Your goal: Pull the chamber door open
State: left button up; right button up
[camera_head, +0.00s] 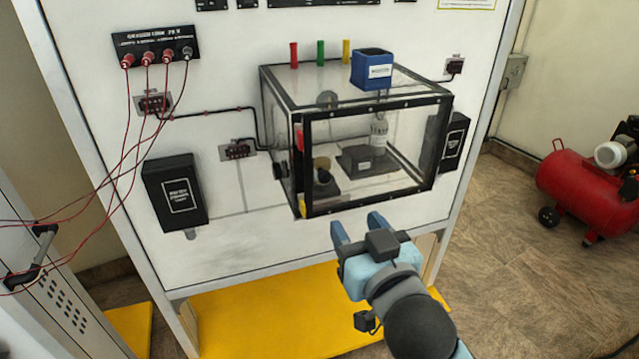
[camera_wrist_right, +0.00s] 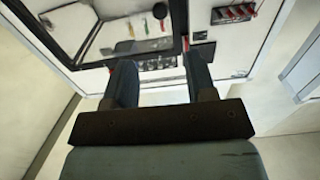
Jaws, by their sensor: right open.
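The clear chamber (camera_head: 375,150) with black edges is mounted on the white panel. Its front door (camera_head: 345,190) is a clear pane in a black frame and looks shut. A red piece (camera_head: 299,138) and a yellow piece (camera_head: 303,206) sit at the door's left edge, with a dark round knob (camera_head: 281,170) beside it. My right gripper (camera_head: 358,223) is open and empty, just below and in front of the chamber's lower edge, apart from it. In the right wrist view its two fingers (camera_wrist_right: 155,85) are spread, with the chamber frame (camera_wrist_right: 100,62) beyond them. My left gripper is not in view.
A blue container (camera_head: 372,70) and red, green and yellow pieces stand on the chamber top. Black boxes (camera_head: 175,193) flank the chamber. Red cables (camera_head: 135,120) hang at the left. A yellow base board (camera_head: 260,310) lies below. A red compressor (camera_head: 585,190) stands far right.

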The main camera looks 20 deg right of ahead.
aim_at(326, 179)
jog(key=w+b, duration=0.2)
jog(key=w, duration=1.1)
jog(key=shift+w+a, duration=0.2)
grip_shut()
